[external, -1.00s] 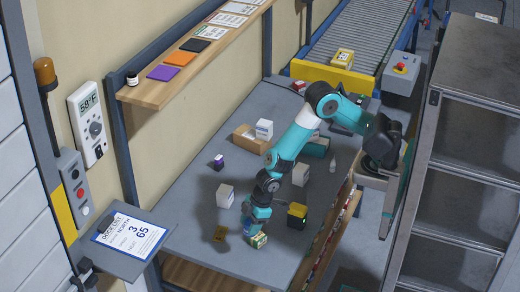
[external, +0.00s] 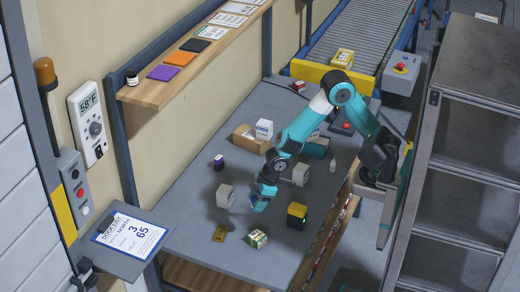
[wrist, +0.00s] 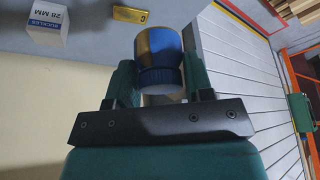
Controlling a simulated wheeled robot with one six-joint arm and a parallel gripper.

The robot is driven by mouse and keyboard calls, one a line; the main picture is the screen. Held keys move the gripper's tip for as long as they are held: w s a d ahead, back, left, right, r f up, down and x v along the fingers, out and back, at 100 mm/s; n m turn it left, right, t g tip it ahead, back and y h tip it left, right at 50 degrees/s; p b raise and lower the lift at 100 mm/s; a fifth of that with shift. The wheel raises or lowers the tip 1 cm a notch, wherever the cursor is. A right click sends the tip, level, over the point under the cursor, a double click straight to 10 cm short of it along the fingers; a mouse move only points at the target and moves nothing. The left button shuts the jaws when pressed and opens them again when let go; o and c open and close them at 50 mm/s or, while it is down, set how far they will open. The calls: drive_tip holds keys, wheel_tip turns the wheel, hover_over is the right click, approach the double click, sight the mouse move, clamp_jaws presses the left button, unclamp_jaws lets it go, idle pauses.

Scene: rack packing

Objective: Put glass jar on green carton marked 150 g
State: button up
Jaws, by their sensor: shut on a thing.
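My gripper (external: 260,203) is shut on the glass jar (wrist: 160,50), which has a blue band and a shiny body, in the wrist view. The fingers (wrist: 160,84) stand on either side of it. In the external view my gripper is above the table's middle, and the jar is mostly hidden by it. The green carton (external: 257,239), with a pale top, lies on the table below and left of my gripper, apart from it. Its weight mark is too small to read.
A brass-coloured block (external: 220,233) is near the carton. A cardboard tray (external: 246,138) stands at the back.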

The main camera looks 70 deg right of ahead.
wheel_tip(320, 180, down, 13)
drive_tip(key=shift+r+p, duration=0.1)
drive_tip(key=shift+p, duration=0.4)
drive_tip(key=o, duration=1)
